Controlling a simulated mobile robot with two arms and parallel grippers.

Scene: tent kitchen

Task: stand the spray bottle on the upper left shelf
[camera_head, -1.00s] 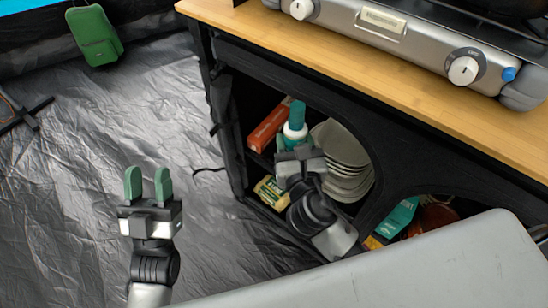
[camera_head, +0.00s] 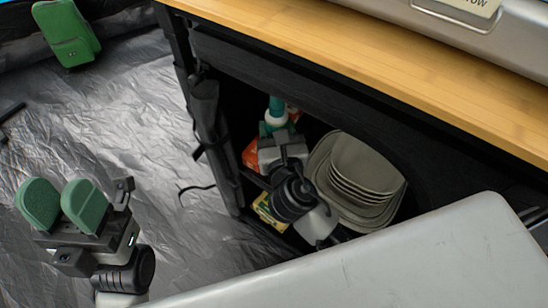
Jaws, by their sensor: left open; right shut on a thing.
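The spray bottle (camera_head: 276,115), white with a teal top, is upright inside the left opening of the black cabinet. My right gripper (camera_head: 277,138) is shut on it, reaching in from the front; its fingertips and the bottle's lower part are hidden. The upper left shelf (camera_head: 252,180) shows only as a dark edge below an orange-red box (camera_head: 251,154). I cannot tell whether the bottle's base touches the shelf. My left gripper (camera_head: 62,207) has green finger pads, is open and empty, and is outside the cabinet over the floor.
Stacked grey plates and bowls (camera_head: 360,175) stand close right of my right gripper. A yellow-green box (camera_head: 268,212) lies lower down. The wooden counter (camera_head: 330,55) overhangs the opening, and a dark post (camera_head: 205,120) bounds it left.

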